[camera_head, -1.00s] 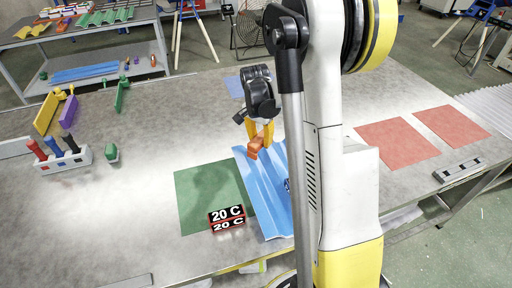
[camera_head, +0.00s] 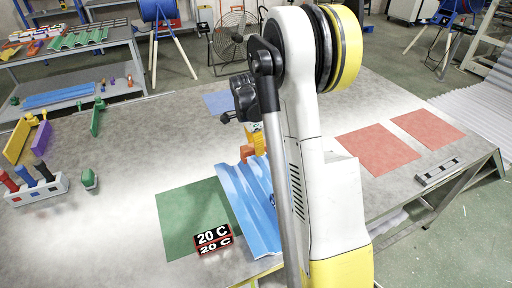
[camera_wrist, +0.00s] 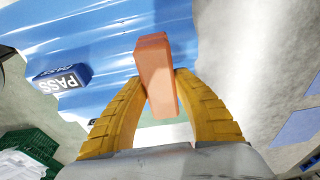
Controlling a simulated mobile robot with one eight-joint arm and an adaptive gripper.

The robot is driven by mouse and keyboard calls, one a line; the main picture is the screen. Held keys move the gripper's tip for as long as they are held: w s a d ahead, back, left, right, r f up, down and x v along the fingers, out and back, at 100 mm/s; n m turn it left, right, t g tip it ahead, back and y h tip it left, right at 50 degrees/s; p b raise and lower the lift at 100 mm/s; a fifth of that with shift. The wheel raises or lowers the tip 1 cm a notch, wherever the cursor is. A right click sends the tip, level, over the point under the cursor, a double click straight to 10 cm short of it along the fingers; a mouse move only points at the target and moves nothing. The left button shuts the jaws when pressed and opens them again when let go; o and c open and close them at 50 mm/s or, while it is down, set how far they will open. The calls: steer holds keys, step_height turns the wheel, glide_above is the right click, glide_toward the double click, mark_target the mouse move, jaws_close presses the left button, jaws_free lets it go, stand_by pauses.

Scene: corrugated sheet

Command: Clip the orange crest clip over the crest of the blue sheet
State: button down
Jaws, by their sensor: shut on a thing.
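My gripper (camera_head: 252,146) is shut on the orange crest clip (camera_head: 246,153), at the far end of the blue sheet (camera_head: 240,195) in the head view. In the wrist view, the yellow fingers (camera_wrist: 160,95) pinch the clip (camera_wrist: 155,65) from both sides, and the clip sticks out past the fingertips. The ridged blue sheet (camera_wrist: 110,45) lies behind the clip there. I cannot tell whether the clip touches a crest. My arm hides part of the sheet's right side in the head view.
A dark blue PASS block (camera_wrist: 62,80) is on or beside the sheet. A green mat (camera_head: 185,215) and a black 20 C sign (camera_head: 213,240) are left of the sheet. Red mats (camera_head: 377,148) lie to the right. A white holder with coloured tools (camera_head: 38,188) stands at left.

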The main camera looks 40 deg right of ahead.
mark_target(257, 167)
steer(key=shift+f+b, duration=2.9)
steer(key=shift+f, duration=1.25)
steer(key=shift+f, duration=0.2)
steer(key=c, duration=1)
jaws_free()
steer(key=r, duration=0.4)
steer(key=a+r, duration=0.1)
steer(key=r, duration=0.7)
steer(key=shift+w+a, duration=0.25)
steer(key=shift+a, duration=0.15)
